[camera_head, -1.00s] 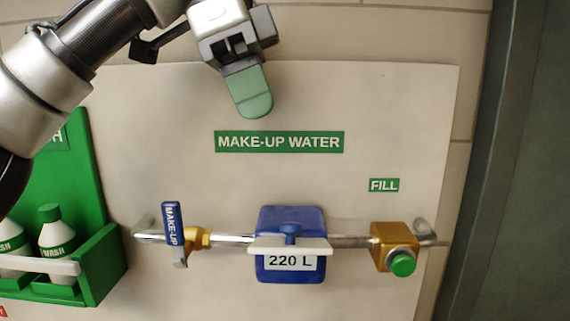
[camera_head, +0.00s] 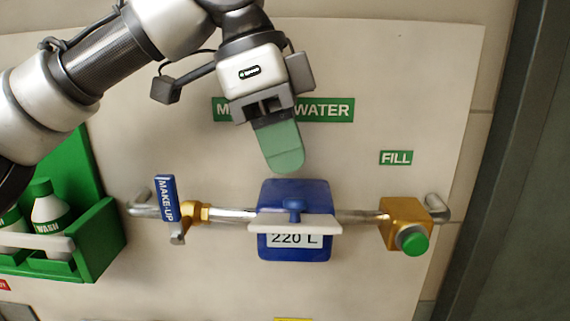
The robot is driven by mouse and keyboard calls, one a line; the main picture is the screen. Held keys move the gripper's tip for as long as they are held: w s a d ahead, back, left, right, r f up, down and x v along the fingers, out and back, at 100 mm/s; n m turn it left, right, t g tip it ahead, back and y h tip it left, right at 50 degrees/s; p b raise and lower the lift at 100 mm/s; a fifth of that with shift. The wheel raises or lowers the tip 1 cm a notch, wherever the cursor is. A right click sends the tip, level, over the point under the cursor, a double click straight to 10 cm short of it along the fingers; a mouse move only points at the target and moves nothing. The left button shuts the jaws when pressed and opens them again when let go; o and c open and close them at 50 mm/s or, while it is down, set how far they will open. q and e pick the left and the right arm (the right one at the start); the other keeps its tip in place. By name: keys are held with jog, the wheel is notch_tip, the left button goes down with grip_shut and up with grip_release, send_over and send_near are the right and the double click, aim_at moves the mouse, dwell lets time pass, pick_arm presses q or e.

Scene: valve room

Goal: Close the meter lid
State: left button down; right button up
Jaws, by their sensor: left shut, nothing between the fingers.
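The blue water meter (camera_head: 295,250) sits in the middle of the horizontal pipe. Its face reads 220 L, and the top edge of that reading is partly covered. Its lid (camera_head: 295,190) looks raised: a blue panel stands up behind, and a white plate (camera_head: 295,223) with a blue knob crosses the front. I cannot tell exactly how these parts join. My left gripper (camera_head: 284,166) is shut and empty, its green fingers pointing down, just above the meter's top edge and apart from it in the picture. My right gripper is not in view.
A blue MAKE-UP lever valve (camera_head: 167,203) is on the pipe at left, and a brass block with a green FILL button (camera_head: 412,240) at right. A green rack (camera_head: 104,240) with white bottles stands at far left. A dark frame edges the right side.

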aim_at(295, 211)
pick_arm(q)
jog(key=shift+s+f, duration=0.6)
jog(key=shift+f, duration=0.05)
jog(key=shift+s+f, duration=0.1)
jog(key=shift+f, duration=0.3)
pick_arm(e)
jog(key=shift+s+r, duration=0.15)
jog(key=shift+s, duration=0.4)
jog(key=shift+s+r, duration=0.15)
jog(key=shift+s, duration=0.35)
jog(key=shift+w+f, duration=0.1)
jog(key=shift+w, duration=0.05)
